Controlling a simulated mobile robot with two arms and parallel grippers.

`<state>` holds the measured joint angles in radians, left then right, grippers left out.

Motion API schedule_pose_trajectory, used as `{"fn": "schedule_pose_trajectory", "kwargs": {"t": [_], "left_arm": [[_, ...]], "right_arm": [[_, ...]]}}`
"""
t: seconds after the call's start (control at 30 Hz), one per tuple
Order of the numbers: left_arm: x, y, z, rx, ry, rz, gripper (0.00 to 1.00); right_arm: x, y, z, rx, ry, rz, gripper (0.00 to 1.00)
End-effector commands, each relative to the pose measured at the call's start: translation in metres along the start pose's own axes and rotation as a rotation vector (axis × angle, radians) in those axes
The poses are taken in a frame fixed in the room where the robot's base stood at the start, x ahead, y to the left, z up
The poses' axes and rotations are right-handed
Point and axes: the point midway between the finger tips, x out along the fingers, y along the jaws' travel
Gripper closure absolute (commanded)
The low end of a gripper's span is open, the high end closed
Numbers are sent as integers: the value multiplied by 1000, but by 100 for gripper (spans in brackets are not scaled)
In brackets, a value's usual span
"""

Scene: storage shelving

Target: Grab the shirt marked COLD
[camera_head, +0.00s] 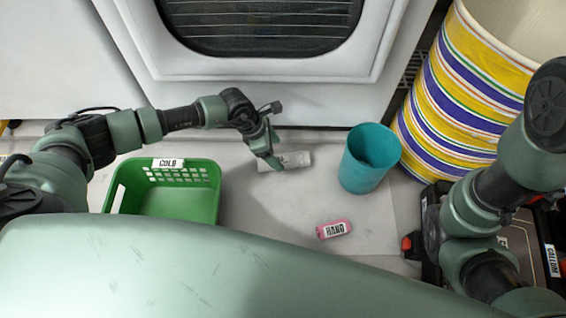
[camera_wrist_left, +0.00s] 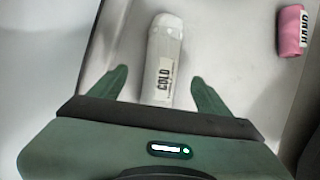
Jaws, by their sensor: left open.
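The white rolled shirt (camera_head: 296,159) lies on the pale floor, right beside my left gripper (camera_head: 276,163) in the head view. In the left wrist view the white shirt (camera_wrist_left: 165,52) shows a label reading COLD. My left gripper (camera_wrist_left: 160,76) is open there, one finger on each side of the shirt's near end. A gap shows on both sides, and I cannot tell how high the fingers are above the floor. The shirt's near end is hidden by the gripper body. My right arm shows at the right, but its gripper is out of view.
A green basket (camera_head: 112,190) also labelled COLD stands left. A pink roll marked HAND (camera_head: 334,229) lies front right; it also shows in the wrist view (camera_wrist_left: 291,32). A teal bin (camera_head: 362,170), a striped basket (camera_head: 450,95) and a dark toolbox (camera_head: 551,262) stand right.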

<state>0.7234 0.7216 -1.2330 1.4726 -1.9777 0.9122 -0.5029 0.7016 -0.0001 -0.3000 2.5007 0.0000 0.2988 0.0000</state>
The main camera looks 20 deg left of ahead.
Motion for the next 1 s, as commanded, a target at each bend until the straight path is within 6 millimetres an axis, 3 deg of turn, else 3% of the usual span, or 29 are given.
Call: {"fn": "schedule_pose_trajectory", "kwargs": {"t": [0.5,0.8,0.87,1.0], "left_arm": [[54,1,-4,-2,-2,-3,22],[55,1,-1,-2,-3,-2,22],[55,1,-1,-2,-3,-2,36],[55,1,-2,-2,-3,-3,75]], "right_arm": [[-52,-11,-18,0,0,0,23],[-52,-11,-18,0,0,0,23],[-52,-11,-18,0,0,0,23],[-52,-11,-18,0,0,0,23]]}}
